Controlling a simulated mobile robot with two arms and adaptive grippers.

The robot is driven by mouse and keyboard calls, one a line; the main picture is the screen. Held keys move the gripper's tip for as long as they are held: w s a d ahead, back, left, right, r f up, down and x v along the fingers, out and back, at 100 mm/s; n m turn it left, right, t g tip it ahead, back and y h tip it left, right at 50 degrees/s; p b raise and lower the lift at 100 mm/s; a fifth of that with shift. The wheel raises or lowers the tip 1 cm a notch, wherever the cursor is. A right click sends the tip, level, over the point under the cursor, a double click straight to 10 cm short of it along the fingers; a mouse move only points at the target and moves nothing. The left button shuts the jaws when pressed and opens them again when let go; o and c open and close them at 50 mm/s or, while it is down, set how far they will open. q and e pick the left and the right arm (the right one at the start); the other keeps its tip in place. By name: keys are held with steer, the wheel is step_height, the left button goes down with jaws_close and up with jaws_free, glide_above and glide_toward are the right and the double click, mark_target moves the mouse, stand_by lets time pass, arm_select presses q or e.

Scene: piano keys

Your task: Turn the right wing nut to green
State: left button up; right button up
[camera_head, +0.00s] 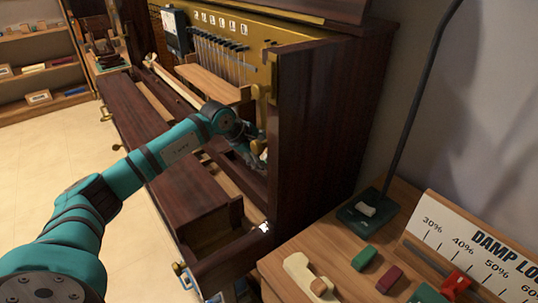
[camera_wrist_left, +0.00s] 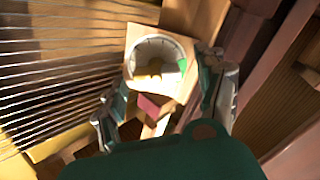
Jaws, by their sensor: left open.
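A round white dial (camera_wrist_left: 138,50) on a pale wooden block shows between my left fingers in the left wrist view. It has tick marks and a green sector (camera_wrist_left: 182,64) at its right edge. A brass-coloured wing nut (camera_wrist_left: 150,71) appears low in the dial; its exact pointing angle is unclear. My left gripper (camera_head: 258,152) reaches into the right end of the open piano in the head view. In the wrist view the left gripper (camera_wrist_left: 162,78) is open, its fingers apart on both sides of the dial. Contact with the nut cannot be told. My right gripper is not in view.
Taut strings (camera_wrist_left: 60,70) run left of the dial. The dark piano side panel (camera_head: 312,135) stands close right of my gripper. A wooden side table (camera_head: 285,268) carries a damp gauge board (camera_head: 456,225), small coloured blocks and a lamp base (camera_head: 354,226). Floor at left is clear.

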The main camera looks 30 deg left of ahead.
arm_select(q)
steer(key=shift+d+r, duration=0.2)
steer(key=shift+r, duration=0.1)
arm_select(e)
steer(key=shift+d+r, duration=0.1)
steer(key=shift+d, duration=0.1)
arm_select(q)
steer(key=shift+r, duration=0.2)
steer(key=shift+s+r+p, duration=0.45)
steer(key=shift+r, duration=0.05)
steer(key=shift+s+a+r, duration=0.1)
steer(key=shift+s+r, duration=0.05)
steer(key=shift+r, duration=0.05)
steer(key=shift+s+a+r, duration=0.1)
steer(key=shift+a+r, duration=0.1)
steer(key=p+v, duration=0.2)
steer(key=v, duration=0.6)
steer(key=shift+s, duration=0.15)
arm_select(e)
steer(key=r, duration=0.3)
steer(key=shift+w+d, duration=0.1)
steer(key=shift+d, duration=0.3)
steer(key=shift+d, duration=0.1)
